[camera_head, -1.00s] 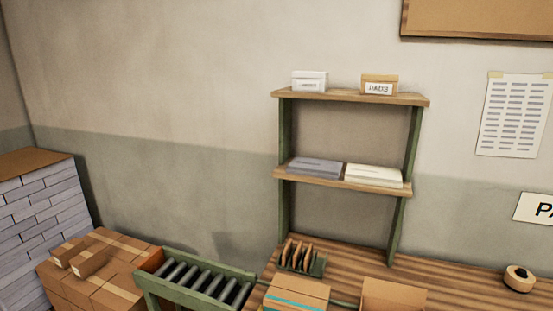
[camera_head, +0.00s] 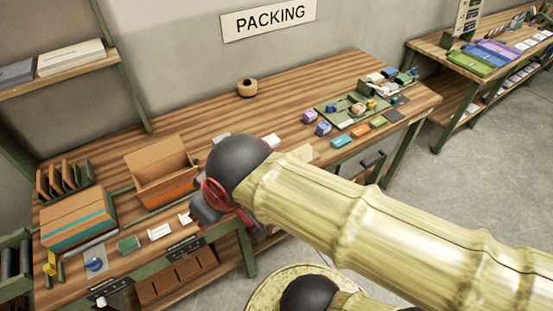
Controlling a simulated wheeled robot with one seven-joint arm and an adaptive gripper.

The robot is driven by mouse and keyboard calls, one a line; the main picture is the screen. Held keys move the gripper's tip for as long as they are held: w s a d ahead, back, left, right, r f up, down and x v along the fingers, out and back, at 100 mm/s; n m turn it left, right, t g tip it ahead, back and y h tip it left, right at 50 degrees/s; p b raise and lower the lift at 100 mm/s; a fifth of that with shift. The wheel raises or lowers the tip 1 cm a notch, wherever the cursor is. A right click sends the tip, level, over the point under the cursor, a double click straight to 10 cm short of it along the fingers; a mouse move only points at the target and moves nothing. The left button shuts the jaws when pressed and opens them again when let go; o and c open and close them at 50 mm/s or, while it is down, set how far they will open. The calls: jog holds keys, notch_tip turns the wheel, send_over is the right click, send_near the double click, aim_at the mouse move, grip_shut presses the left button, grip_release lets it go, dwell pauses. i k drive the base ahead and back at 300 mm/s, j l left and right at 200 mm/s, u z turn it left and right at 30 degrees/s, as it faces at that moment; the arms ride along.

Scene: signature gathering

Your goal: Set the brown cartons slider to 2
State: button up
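Two dark label strips sit on the front edge of the packing bench, one (camera_head: 186,246) above a rack of brown cartons (camera_head: 177,278) and one (camera_head: 112,290) further left, with a small pale knob (camera_head: 101,301) by it. Their print is too small to read, so I cannot tell which is the brown cartons slider or its setting. My gripper (camera_head: 207,205), dark with red parts, is over the bench's front edge, right of the open carton and up and right of the strips. Its fingers are small and partly hidden by the wrist; whether they are open is unclear.
An open carton (camera_head: 165,178) and a taped carton (camera_head: 78,218) stand on the bench's left. Small cards and a green piece (camera_head: 129,244) lie along the front. A tape roll (camera_head: 247,88) is at the back, and colored blocks (camera_head: 342,141) are at right. My arm hides the bench's middle front.

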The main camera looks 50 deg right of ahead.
aim_at(185, 257)
jog(key=k+l, duration=0.15)
jog(key=l, duration=0.25)
jog(key=k+l, duration=0.15)
jog(key=l, duration=0.2)
jog(key=k+l, duration=0.15)
jog(key=l, duration=0.25)
jog(key=k+l, duration=0.15)
jog(key=l, duration=0.2)
jog(key=k+l+z, duration=0.1)
jog(key=l, duration=0.3)
jog(key=k+l, duration=0.15)
jog(key=l, duration=0.25)
jog(key=k+l, duration=0.15)
jog(key=l, duration=0.2)
jog(key=j+u, duration=0.3)
jog(key=i+j+u, duration=0.2)
jog(key=j+u, duration=0.15)
jog(key=i+j+u, duration=0.15)
jog(key=j+u, duration=0.15)
jog(key=j, duration=0.15)
